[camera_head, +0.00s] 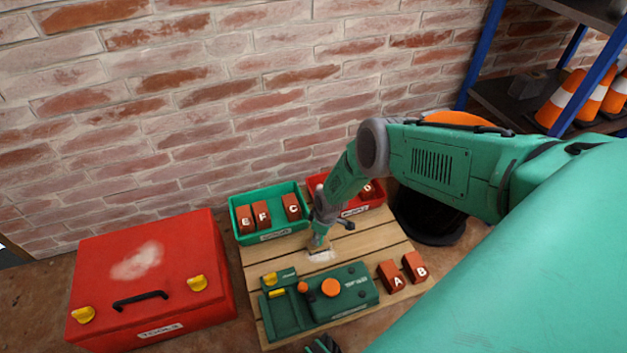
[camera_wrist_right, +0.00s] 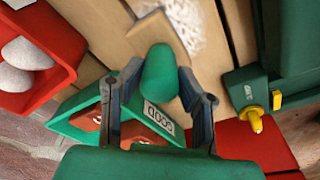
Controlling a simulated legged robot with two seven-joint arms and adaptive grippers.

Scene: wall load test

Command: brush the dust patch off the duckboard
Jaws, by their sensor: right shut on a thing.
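The wooden duckboard (camera_head: 262,258) lies on the floor by the brick wall. A whitish dust patch (camera_head: 320,257) is on its middle slats; it also shows at the top of the wrist view (camera_wrist_right: 187,22). My right gripper (camera_head: 319,226) is shut on the green handle of a brush (camera_wrist_right: 160,72). The brush's tan head (camera_wrist_right: 158,32) is right beside the dust patch, overlapping its edge in view; I cannot tell whether it touches the slats. A small part of my left gripper (camera_head: 322,345) shows at the bottom edge; its jaws are unclear.
A green bin (camera_head: 272,237) with several lettered bricks and a red bin (camera_head: 374,203) stand at the board's back. A green machine (camera_head: 345,282) and bricks A (camera_head: 391,276) and B (camera_head: 414,267) are at its front. A red toolbox (camera_head: 205,250) stands left.

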